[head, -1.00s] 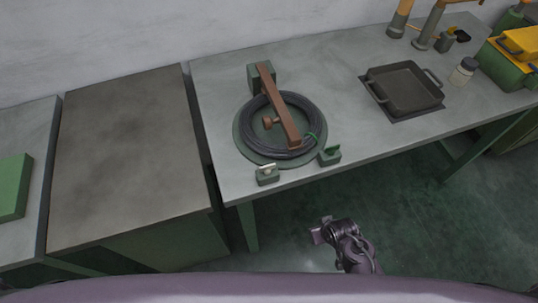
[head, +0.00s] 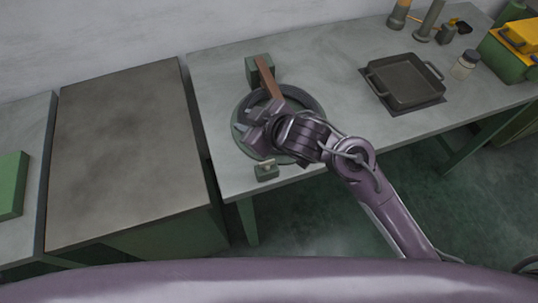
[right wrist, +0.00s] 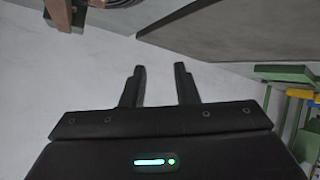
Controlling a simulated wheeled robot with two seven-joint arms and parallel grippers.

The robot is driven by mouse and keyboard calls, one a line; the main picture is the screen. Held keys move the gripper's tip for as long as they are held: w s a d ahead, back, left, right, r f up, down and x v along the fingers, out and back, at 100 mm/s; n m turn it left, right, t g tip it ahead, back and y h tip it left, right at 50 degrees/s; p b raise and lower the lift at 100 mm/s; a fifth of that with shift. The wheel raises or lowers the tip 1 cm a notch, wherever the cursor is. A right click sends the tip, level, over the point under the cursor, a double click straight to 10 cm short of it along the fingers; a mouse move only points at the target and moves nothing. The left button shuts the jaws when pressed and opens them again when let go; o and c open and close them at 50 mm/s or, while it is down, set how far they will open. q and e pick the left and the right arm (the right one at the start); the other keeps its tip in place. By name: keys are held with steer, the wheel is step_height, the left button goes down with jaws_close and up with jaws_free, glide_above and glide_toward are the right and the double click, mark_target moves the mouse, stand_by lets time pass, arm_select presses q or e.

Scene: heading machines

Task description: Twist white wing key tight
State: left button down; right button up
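The white wing key (head: 266,164) sits on a small green block (head: 267,174) at the table's front edge, left of the arm. My right gripper (head: 256,124) is over the coil, a little behind and above the white key. In the right wrist view its two fingers (right wrist: 160,88) are apart with nothing between them. I cannot make out the white key in that view. The green wing key is hidden behind my right arm. My left gripper is not in view.
A brown bar (head: 267,78) crosses the dark coil (head: 312,103) on its round base, close to my right gripper. A dark pan (head: 405,82) and a small jar (head: 464,65) stand to the right. The brown-topped cabinet (head: 125,140) at left is clear.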

steer(key=s+a+r+n+g+y, duration=0.2)
steer(key=a+n+y, duration=0.1)
steer(key=a+n, duration=0.25)
steer(key=n+g+h, duration=0.4)
steer(key=g+h, duration=0.2)
steer(key=g, duration=0.2)
glide_toward(267, 162)
steer(key=f, duration=0.1)
steer(key=p+x, duration=0.1)
steer(key=x, duration=0.6)
steer(key=shift+a+f, duration=0.2)
steer(key=shift+a, duration=0.15)
jaws_close()
